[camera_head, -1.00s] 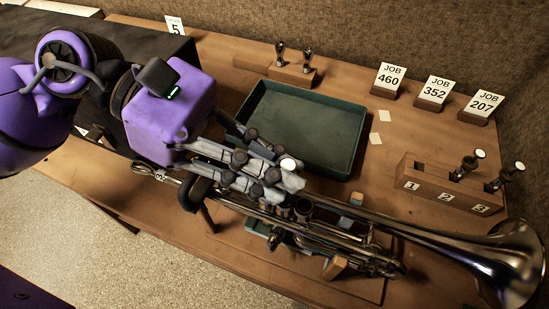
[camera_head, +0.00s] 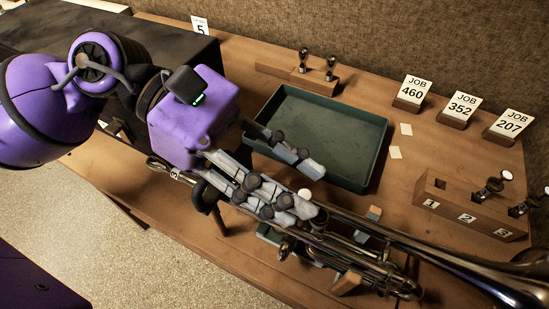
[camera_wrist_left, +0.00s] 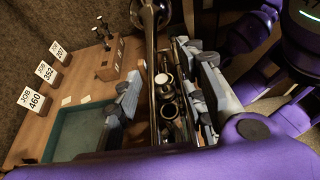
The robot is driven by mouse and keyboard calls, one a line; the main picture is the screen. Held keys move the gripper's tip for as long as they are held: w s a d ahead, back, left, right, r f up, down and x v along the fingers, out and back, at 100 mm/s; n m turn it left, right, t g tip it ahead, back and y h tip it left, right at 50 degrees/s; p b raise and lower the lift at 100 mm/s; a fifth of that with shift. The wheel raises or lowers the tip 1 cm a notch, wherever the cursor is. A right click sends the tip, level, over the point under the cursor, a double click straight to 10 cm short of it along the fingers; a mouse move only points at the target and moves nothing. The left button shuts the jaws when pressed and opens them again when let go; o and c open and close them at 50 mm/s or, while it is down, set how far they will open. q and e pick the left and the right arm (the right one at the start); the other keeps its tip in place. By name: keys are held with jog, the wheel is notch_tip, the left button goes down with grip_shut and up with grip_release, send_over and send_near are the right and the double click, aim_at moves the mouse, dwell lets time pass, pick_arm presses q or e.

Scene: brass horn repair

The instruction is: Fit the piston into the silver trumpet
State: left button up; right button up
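The silver trumpet (camera_head: 385,232) lies on its stand at the front of the bench, its bell cut off at the right edge. A piston with a pale round cap (camera_head: 306,194) stands at its valves; in the left wrist view the cap (camera_wrist_left: 161,78) sits in line with the open casings. I cannot tell how deep the piston is. My left gripper (camera_head: 313,188) is open over the valves, with one finger apart on the tray side and the others on the near side. They hide part of the valves. My right gripper is not in view.
A green tray (camera_head: 372,155) lies behind the trumpet. A numbered wooden block (camera_head: 452,208) at the right has slot 1 empty and pistons (camera_head: 490,188) in slots 2 and 3. Job cards (camera_head: 463,106) and another wooden holder (camera_head: 315,83) stand at the back.

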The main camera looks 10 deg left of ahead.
pick_arm(q)
jog(key=v, duration=1.2)
